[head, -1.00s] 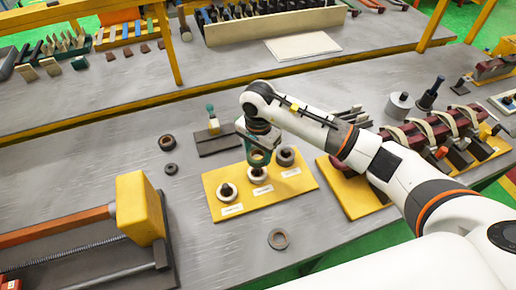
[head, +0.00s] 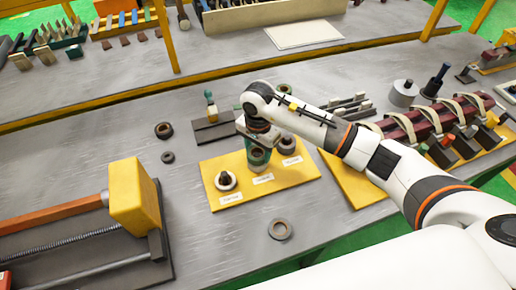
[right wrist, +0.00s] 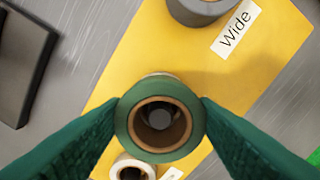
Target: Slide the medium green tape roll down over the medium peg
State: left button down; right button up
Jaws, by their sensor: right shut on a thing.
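The medium green tape roll (right wrist: 160,88) is held between the two green fingers of my right gripper (right wrist: 160,122), which is shut on its sides. In the head view my right gripper (head: 258,150) points down over the middle of the yellow peg board (head: 214,165), at the middle label. The roll hides the medium peg in the head view. In the right wrist view a grey round shape, apparently the peg top, shows through the roll's hole. A pale rim peeks out behind the roll. I cannot tell how far the roll is around the peg. My left gripper is out of view.
The left peg carries a pale roll (head: 226,182); the peg labelled Wide carries a grey roll (right wrist: 200,8). Loose rolls lie in front of the board (head: 280,229) and to its left (head: 164,130). A yellow-ended vise (head: 135,200) stands at left.

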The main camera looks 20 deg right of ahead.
jog(key=o, duration=1.1)
jog(key=shift+c, duration=0.2)
jog(key=shift+w+r, duration=0.1)
jog(key=shift+r, duration=0.45)
notch_tip(320, 180, up, 11)
jog(key=b, duration=0.2)
jog(key=shift+b, duration=0.4)
jog(key=shift+s+f, duration=0.1)
jog(key=shift+s, duration=0.1)
